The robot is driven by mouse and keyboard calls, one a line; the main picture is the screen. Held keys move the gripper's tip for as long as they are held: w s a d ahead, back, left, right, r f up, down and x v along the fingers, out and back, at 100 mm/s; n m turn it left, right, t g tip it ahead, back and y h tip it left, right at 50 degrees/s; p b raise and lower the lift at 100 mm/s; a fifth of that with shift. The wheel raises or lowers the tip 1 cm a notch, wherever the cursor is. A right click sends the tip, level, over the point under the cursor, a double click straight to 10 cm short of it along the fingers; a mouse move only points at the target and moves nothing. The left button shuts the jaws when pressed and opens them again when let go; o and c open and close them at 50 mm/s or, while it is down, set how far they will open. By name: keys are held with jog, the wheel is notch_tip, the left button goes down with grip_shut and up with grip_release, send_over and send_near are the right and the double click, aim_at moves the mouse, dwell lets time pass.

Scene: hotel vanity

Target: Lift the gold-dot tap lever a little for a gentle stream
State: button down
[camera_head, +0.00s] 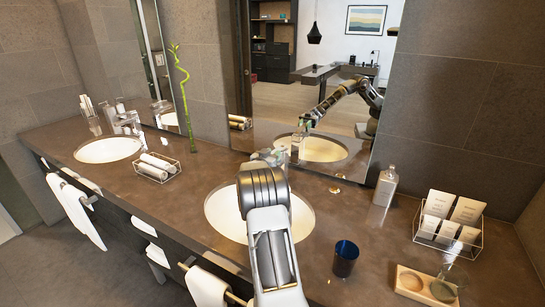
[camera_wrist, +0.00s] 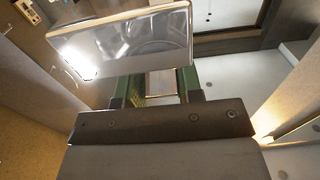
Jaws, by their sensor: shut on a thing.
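In the head view, my gripper (camera_head: 268,155) is over the back rim of the near sink (camera_head: 222,222), mostly hidden by my own arm. The tap there is hidden too. In the wrist view, my gripper's green-padded fingers (camera_wrist: 161,84) are shut on a narrow chrome part of the tap lever (camera_wrist: 160,84). A broad shiny chrome surface (camera_wrist: 120,42) fills the upper left just beyond the fingers, seemingly part of the same tap. No gold dot shows in either view. Whether water runs cannot be told.
A second sink (camera_head: 108,149) with its tap (camera_head: 128,122) is at left, beside a wire basket of towels (camera_head: 158,167). A soap bottle (camera_head: 386,186), blue cup (camera_head: 345,258), toiletries rack (camera_head: 447,238) and wooden tray (camera_head: 412,283) stand right. The mirror (camera_head: 300,100) is close behind.

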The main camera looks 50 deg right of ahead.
jog(key=c, duration=1.1)
grip_release()
jog(key=shift+r, duration=0.3)
jog(key=shift+c, duration=0.2)
jog(key=o, duration=0.4)
jog(key=shift+f, duration=0.15)
jog(key=shift+a, duration=0.15)
jog(key=b+v, duration=0.2)
jog(key=v, duration=1.1)
jog(key=shift+s+a, duration=0.1)
jog(key=shift+a, duration=0.2)
